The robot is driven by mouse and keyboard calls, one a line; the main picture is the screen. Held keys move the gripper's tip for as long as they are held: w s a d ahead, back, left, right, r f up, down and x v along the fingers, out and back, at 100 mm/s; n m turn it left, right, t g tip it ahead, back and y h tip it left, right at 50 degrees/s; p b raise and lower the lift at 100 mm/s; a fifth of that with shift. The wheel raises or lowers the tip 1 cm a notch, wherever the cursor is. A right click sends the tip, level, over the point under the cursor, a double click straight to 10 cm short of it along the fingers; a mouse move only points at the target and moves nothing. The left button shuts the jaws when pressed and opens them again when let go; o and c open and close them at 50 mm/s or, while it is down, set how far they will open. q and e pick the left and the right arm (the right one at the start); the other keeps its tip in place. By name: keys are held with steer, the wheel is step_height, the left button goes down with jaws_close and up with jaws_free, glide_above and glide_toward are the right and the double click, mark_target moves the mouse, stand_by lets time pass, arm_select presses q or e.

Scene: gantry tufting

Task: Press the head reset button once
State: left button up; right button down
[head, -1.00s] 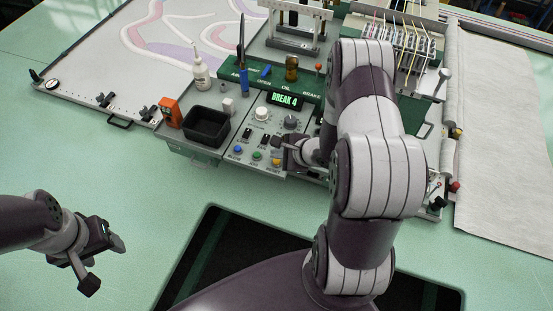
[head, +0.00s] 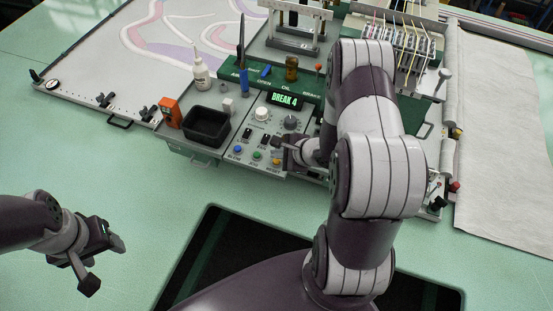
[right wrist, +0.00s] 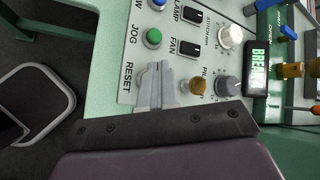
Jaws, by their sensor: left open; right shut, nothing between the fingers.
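The control panel (head: 243,158) carries a row of round buttons, blue, green and yellow. The yellow reset button (head: 277,161) is beside the RESET label at the panel's near edge. My right gripper (head: 281,143) is shut and empty, with its fingertips close above this part of the panel. In the right wrist view the shut fingers (right wrist: 158,72) lie beside the RESET label (right wrist: 128,77) and cover the spot where the button would be. I cannot tell whether they touch it. My left gripper (head: 106,264) is open and empty, far to the left.
The display (head: 284,99) reads BREAK 4. An amber knob (right wrist: 197,86) and a grey dial (right wrist: 228,86) are close to the right fingers. A black tray (head: 206,126) and an orange device (head: 171,112) are left of the panel.

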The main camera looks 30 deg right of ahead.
mark_target(279, 164)
steer(key=shift+f, duration=0.15)
steer(key=shift+f, duration=0.3)
stand_by(0.3)
steer(key=shift+f, duration=0.5)
stand_by(0.8)
steer(key=shift+r+p, duration=0.95)
steer(key=shift+p, duration=0.1)
step_height(279, 164, up, 5)
steer(key=p, duration=0.5)
steer(key=shift+p, duration=0.35)
